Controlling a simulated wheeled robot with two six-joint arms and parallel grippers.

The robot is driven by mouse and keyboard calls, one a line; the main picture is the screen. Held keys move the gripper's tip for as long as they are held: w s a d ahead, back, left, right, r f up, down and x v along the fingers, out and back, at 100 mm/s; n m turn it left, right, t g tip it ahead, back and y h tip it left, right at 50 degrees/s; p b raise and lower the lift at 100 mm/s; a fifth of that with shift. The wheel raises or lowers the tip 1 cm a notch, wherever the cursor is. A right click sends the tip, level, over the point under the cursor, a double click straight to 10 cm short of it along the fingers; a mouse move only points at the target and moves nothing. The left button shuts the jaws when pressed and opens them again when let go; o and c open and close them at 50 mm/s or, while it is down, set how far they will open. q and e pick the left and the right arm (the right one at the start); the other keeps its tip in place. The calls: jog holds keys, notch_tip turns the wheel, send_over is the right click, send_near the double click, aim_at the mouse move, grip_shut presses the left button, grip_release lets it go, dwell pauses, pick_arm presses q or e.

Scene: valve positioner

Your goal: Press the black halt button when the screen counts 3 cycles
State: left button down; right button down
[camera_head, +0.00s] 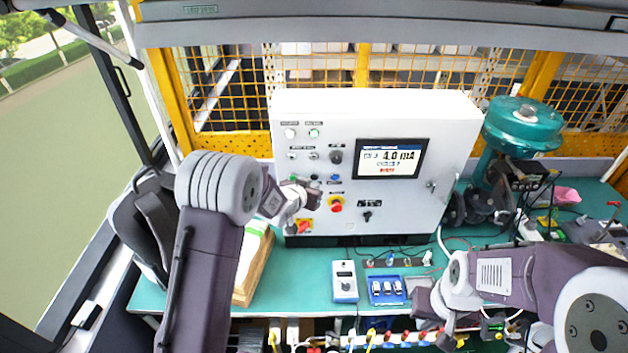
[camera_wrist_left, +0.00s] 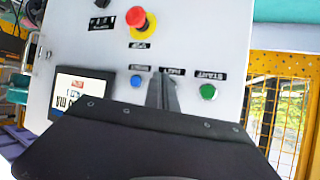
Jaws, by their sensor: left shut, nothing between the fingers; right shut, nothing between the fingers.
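The screen (camera_head: 388,158) on the white control box (camera_head: 410,110) shows a large "4.0 mA". The smaller lines are too small for me to read a cycle count surely. My left gripper (camera_head: 312,190) is shut and empty, close to the button row. In the left wrist view its fingers (camera_wrist_left: 162,92) cover the spot between the blue button (camera_wrist_left: 136,81) and the green START button (camera_wrist_left: 208,92), under a partly covered label (camera_wrist_left: 172,71). The black halt button is hidden there; contact cannot be told. My right gripper (camera_head: 450,335) is shut and empty, low at the bench front.
A teal valve actuator (camera_head: 522,125) stands right of the box. A blue-white meter (camera_head: 344,281) and a blue tray (camera_head: 387,290) lie on the green bench (camera_head: 290,275).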

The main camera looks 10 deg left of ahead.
pick_arm(q)
jog(key=shift+s, duration=0.1)
jog(key=s+b, duration=0.1)
jog(key=s, duration=0.1)
jog(key=s+d+b, duration=0.1)
jog(key=s, duration=0.1)
jog(key=shift+s, duration=0.4)
dwell(0.5)
